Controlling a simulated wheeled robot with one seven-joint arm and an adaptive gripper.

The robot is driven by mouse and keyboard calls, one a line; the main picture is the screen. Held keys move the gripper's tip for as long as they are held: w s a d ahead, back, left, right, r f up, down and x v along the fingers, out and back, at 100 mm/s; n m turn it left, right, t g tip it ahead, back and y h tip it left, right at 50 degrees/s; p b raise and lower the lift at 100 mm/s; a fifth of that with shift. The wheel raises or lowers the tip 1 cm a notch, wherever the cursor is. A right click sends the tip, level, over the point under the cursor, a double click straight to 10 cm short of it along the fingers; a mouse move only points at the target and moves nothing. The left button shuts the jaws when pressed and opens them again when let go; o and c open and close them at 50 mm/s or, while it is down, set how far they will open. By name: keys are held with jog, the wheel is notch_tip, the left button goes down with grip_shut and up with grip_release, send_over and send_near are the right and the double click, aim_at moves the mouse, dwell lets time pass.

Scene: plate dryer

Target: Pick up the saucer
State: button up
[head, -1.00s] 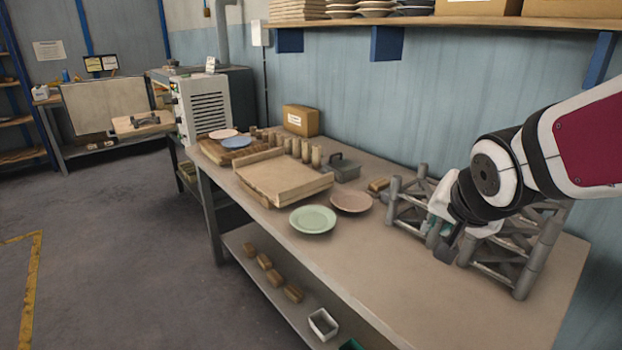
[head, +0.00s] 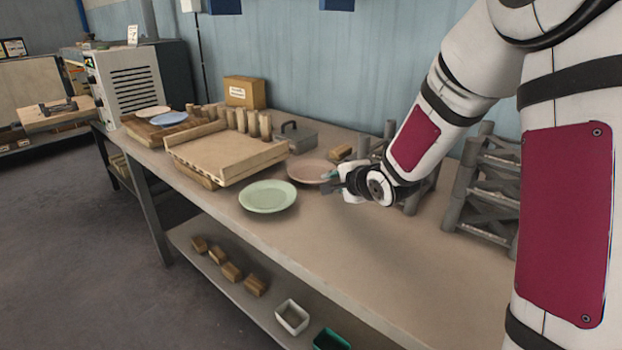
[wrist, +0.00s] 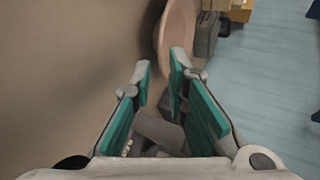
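A pinkish-brown dish (head: 308,170) lies on the bench, and a pale green dish (head: 268,196) lies in front of it to the left. I cannot tell which one is called the saucer. My gripper (head: 335,184) is just right of the pinkish-brown dish in the head view, low over the bench. In the wrist view my gripper (wrist: 161,68) is open and empty between its teal-padded fingers. The pinkish-brown dish (wrist: 180,30) shows edge-on beyond the fingertips there, apparently not between them.
A wooden tray (head: 225,160) and a grey handled box (head: 297,138) stand behind the dishes. Grey pipe racks (head: 484,185) stand at the right, near my arm. A pink dish (head: 153,111) and a blue dish (head: 169,119) lie farther left. The bench front is clear.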

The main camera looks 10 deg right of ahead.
jog(key=b, duration=0.2)
send_near(312, 174)
jog(key=w+f, duration=0.1)
jog(key=f, duration=0.1)
jog(key=w+f, duration=0.1)
jog(key=w, duration=0.1)
jog(key=shift+d+f, duration=0.2)
jog(key=shift+f, duration=0.2)
grip_shut()
jog(key=shift+r, duration=0.2)
